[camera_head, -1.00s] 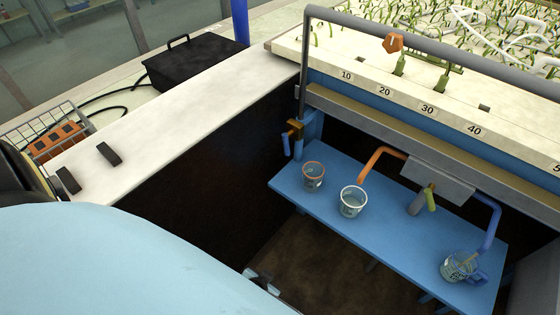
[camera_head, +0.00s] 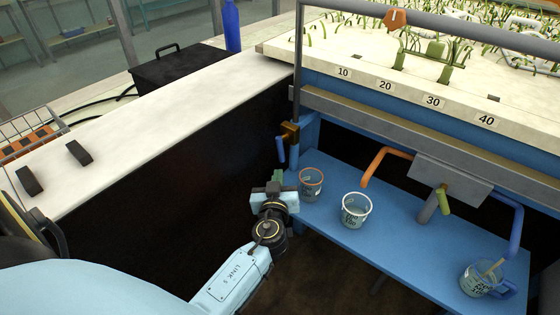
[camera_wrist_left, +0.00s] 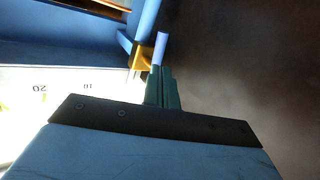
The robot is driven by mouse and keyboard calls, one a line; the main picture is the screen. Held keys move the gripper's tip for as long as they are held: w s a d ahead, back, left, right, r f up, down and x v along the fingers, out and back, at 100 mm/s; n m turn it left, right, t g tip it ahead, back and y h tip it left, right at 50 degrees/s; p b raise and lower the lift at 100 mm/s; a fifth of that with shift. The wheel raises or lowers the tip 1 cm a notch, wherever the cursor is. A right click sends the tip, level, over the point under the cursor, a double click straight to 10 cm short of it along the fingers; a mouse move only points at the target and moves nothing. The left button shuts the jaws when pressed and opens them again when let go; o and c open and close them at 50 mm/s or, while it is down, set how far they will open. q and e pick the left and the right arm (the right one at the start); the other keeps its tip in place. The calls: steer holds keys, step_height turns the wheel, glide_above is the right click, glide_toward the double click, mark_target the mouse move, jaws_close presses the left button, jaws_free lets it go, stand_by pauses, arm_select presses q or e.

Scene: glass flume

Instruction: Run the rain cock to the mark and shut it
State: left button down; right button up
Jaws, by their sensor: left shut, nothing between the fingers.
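A brass cock (camera_head: 290,132) with a blue lever (camera_head: 281,150) hanging down is on the blue post at the left end of the bench. In the left wrist view the brass body (camera_wrist_left: 142,57) and pale blue lever (camera_wrist_left: 161,48) show just past the fingertips. My left gripper (camera_head: 279,176) is just below the lever, shut and empty; its green fingers (camera_wrist_left: 162,82) lie together in the wrist view. I cannot tell whether they touch the lever. A second cock with a green lever (camera_head: 443,200) sits mid-bench. My right gripper is out of view.
On the blue bench (camera_head: 400,235) stand an orange-rimmed cup (camera_head: 311,185), a white-rimmed cup (camera_head: 355,210) and a blue-handled jug (camera_head: 480,279). An orange pipe (camera_head: 385,155) and a blue pipe (camera_head: 516,225) hang over it. Above is a numbered ledge (camera_head: 410,95).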

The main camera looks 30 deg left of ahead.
mark_target(281, 155)
arm_select(q)
steer(key=x, duration=0.7)
steer(key=shift+w, duration=0.1)
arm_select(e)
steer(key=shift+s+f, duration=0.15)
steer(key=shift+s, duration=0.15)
